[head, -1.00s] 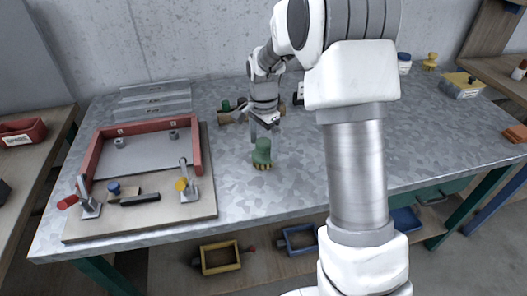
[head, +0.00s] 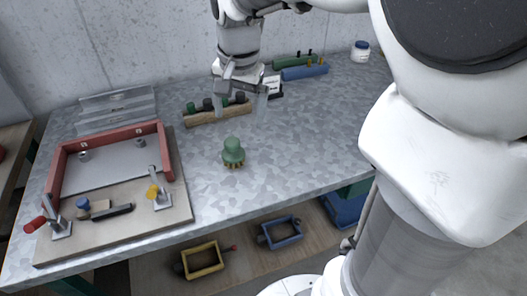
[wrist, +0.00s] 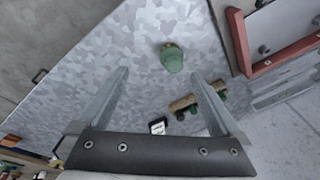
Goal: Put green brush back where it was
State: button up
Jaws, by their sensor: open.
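The green brush (head: 233,150) stands upright on the grey camouflage-patterned table (head: 300,130), with its tan bristles down. In the wrist view the brush (wrist: 172,60) shows beyond and between the open fingers, with nothing holding it. My gripper (head: 240,106) is open and empty, above the table and behind the brush in the head view. The wrist view also shows both fingers of my gripper (wrist: 160,73) spread wide. A wooden rack (head: 205,118) with dark and green knobs lies behind the brush, partly behind my fingers.
A red-framed mould (head: 58,170) on a board with clamps stands at the left. A green and a blue tool (head: 304,72), and a white jar (head: 360,51), are at the back. The table right of the brush is clear.

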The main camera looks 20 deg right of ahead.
jog(key=s+r+n+t, duration=0.1)
jog(key=s+n+t, duration=0.2)
jog(key=s, duration=1.4)
jog(key=shift+r+n, duration=0.2)
jog(key=shift+n, duration=2.2)
notch_tip(320, 180, up, 2)
jog(key=shift+w+r+p, duration=0.1)
jog(key=shift+p, duration=0.95)
